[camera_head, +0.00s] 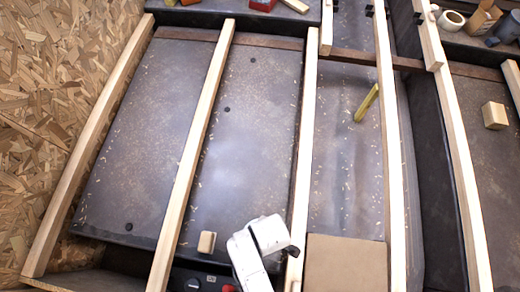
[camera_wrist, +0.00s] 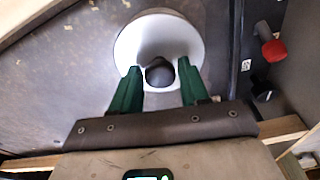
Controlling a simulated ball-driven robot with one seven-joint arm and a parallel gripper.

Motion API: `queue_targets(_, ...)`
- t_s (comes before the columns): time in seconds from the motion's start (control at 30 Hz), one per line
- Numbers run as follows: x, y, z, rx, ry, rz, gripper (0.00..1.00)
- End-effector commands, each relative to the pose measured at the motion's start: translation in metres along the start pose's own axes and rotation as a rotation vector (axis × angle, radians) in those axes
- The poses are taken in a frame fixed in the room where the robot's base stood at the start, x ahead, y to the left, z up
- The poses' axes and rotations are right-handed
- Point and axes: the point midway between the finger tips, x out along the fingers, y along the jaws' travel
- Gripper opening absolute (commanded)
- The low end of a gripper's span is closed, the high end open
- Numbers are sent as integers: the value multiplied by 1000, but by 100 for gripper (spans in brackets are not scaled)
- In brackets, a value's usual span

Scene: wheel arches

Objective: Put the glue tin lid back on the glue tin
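In the wrist view a round white piece with a dark knob at its middle, which looks like the glue tin lid (camera_wrist: 128,48), lies against a dark, worn surface. My gripper (camera_wrist: 159,68) has two green fingers spread apart, one on each side of the dark knob. Small gaps seem to show between fingers and knob; I cannot tell how deep the fingers reach. In the head view my white arm reaches down at the bottom centre, and the gripper and the white piece are hidden. I cannot make out the glue tin in either view.
Long wooden rails (camera_head: 195,150) divide the dark panels. A cardboard-coloured box (camera_head: 345,262) stands at the bottom right of centre. Wooden blocks (camera_head: 207,242) and a yellow strip (camera_head: 367,102) lie about. A red-handled thing (camera_wrist: 273,50) is right of my gripper.

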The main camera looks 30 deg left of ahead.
Motion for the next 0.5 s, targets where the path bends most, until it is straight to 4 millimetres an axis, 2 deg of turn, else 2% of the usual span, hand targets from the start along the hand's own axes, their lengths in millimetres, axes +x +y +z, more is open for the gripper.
queue_targets(0.03, 0, 0, 0, 0, 0, 0, 50)
queue_targets(0.2, 0, 0, 0, 0, 0, 0, 64)
queue_targets(0.5, -5, 0, 0, 0, 1, 0, 64)
